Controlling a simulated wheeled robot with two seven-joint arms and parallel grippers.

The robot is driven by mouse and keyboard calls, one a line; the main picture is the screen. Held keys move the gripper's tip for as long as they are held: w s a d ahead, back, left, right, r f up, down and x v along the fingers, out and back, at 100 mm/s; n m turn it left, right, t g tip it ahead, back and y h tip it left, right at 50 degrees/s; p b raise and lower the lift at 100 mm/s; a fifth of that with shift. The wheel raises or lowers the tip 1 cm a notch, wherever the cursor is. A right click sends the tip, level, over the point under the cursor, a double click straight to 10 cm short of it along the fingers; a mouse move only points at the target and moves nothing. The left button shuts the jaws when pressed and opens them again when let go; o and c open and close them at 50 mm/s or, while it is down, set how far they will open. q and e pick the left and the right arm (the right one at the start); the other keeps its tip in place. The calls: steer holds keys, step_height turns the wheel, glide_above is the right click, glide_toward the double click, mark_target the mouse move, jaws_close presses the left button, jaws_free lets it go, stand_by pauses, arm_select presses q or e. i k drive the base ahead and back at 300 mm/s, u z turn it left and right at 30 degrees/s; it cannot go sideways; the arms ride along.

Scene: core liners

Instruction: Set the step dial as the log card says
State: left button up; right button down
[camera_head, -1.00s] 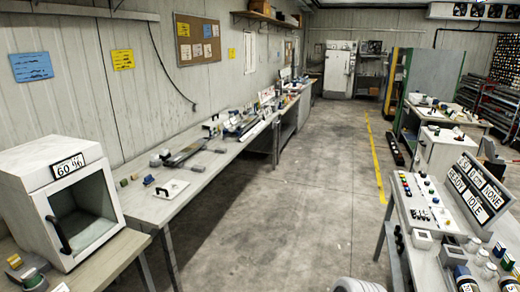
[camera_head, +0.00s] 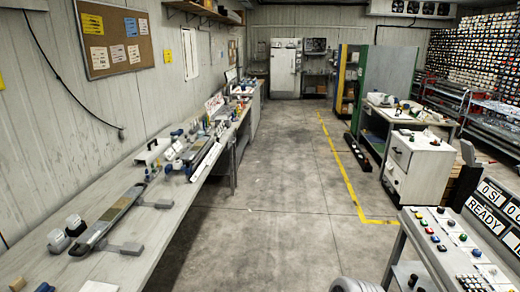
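No step dial or log card can be made out for certain at this distance. A sloped control panel (camera_head: 447,239) with several coloured buttons stands at the lower right. Behind it, a display board (camera_head: 485,218) reads "READY" and is cut off by the right edge. Small white cards (camera_head: 214,104) stand on the long left bench, but their text is too small to read. Neither of my grippers is in view.
The long bench (camera_head: 150,222) runs along the left wall with a core tray (camera_head: 113,212) and tools on it. A white drawer cabinet (camera_head: 420,160) and a green partition (camera_head: 378,88) stand at the right. The concrete floor (camera_head: 275,200) between is clear, with a yellow line (camera_head: 343,172).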

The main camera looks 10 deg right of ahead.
mark_target(451, 223)
steer(key=z, duration=0.5)
steer(key=i, duration=1.8)
steer(key=z, duration=2.15)
steer(key=i, duration=0.9)
steer(key=z, duration=0.8)
